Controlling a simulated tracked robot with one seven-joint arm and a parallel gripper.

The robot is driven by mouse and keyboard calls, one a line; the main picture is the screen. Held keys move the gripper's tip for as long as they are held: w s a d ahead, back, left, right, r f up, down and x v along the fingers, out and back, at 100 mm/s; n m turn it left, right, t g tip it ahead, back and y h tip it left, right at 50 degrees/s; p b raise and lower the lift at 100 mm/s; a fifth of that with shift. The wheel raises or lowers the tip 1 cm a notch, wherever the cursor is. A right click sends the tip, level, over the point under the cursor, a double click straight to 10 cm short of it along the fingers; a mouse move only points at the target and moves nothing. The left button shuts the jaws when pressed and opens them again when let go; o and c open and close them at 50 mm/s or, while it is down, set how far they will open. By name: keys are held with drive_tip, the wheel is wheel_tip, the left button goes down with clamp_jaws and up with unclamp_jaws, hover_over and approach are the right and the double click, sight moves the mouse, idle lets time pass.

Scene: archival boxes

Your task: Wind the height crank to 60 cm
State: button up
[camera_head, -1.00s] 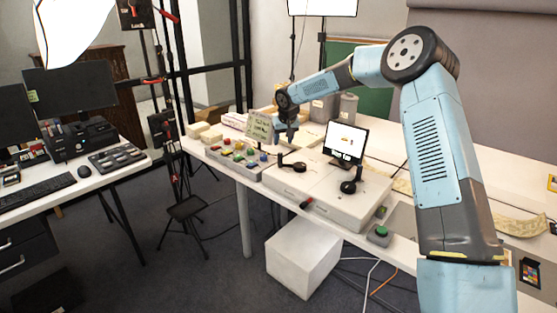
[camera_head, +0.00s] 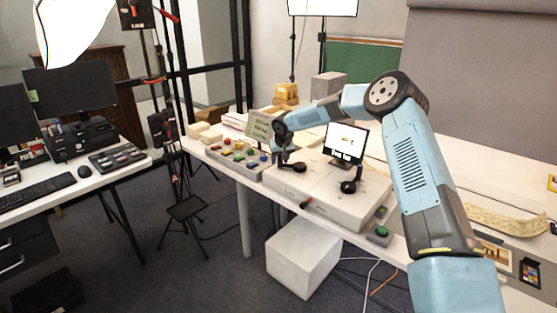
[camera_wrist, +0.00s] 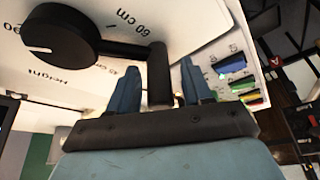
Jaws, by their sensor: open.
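The height crank (camera_wrist: 60,36) has a dark round hub, an arm and an upright black handle (camera_wrist: 158,75). Its arm points between the printed "60 cm" (camera_wrist: 122,20) and "45 cm" (camera_wrist: 125,71) marks. My gripper (camera_wrist: 160,85) is open, with one finger on each side of the handle. Gaps show between fingers and handle. In the head view, this crank (camera_head: 298,167) is the left one on the pale control box (camera_head: 320,194), with my gripper at its left end; the fingers are too small to make out there.
A second black crank (camera_head: 349,187) stands to the right on the same box, near a small lit screen (camera_head: 346,143). A panel of coloured buttons (camera_head: 236,156) lies to the left. A green button (camera_head: 381,232) is at the table's front edge.

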clamp_jaws()
drive_tip(key=shift+a, duration=0.1)
idle(0.4)
drive_tip(key=shift+w+d, duration=0.15)
drive_tip(key=shift+d, duration=0.05)
